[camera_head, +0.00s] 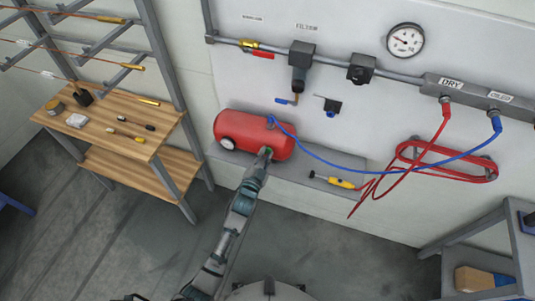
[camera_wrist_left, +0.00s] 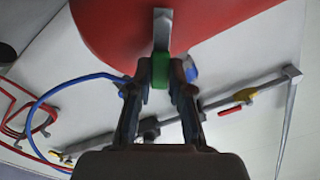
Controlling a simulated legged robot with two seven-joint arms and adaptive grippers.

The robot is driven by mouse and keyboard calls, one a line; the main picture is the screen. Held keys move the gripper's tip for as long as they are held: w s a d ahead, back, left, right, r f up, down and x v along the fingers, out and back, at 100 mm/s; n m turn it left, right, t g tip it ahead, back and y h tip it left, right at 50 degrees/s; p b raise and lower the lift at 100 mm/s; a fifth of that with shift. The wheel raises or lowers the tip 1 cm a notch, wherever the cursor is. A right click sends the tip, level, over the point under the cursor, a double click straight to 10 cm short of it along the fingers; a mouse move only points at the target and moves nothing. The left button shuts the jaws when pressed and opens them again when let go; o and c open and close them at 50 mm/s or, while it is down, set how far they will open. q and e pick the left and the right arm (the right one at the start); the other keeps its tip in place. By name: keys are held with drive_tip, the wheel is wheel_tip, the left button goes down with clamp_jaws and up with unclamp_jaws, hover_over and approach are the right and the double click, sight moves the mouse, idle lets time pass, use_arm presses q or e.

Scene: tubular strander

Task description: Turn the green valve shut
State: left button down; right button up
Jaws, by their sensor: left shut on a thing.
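The green valve (camera_head: 269,151) is at the front of the red tank (camera_head: 238,130) in the head view, mostly hidden by my left gripper (camera_head: 264,156). In the left wrist view, a green part of the valve (camera_wrist_left: 150,134) shows between the fingers, below a grey piece on the red tank (camera_wrist_left: 110,25). My left gripper (camera_wrist_left: 160,75) is shut on the valve. How far the valve is turned cannot be told. My right gripper is not in view.
A blue hose (camera_head: 340,164) runs from the tank to the wall manifold (camera_head: 470,92). A yellow-handled tool (camera_head: 341,183) lies on the ledge right of the tank. A wooden shelf unit (camera_head: 95,120) stands at left. The floor (camera_head: 100,240) in front is clear.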

use_arm(q)
drive_tip(key=shift+w+a+n+p, duration=0.1)
drive_tip(key=shift+a+n+p, duration=0.4)
drive_tip(key=shift+n, duration=0.65)
drive_tip(key=shift+w+a+n+p, duration=0.1)
drive_tip(key=shift+a+n+p, duration=0.2)
drive_tip(key=shift+n+p, duration=0.65)
drive_tip(key=shift+w+a+n+p, duration=0.1)
drive_tip(key=shift+a+n+p, duration=0.3)
drive_tip(key=shift+n, duration=0.9)
drive_tip(key=shift+f, duration=0.1)
drive_tip(key=c, duration=1.1)
unclamp_jaws()
drive_tip(key=shift+o, duration=0.2)
drive_tip(key=shift+r, duration=0.2)
drive_tip(key=shift+w+r, duration=0.1)
drive_tip(key=v, duration=1.2)
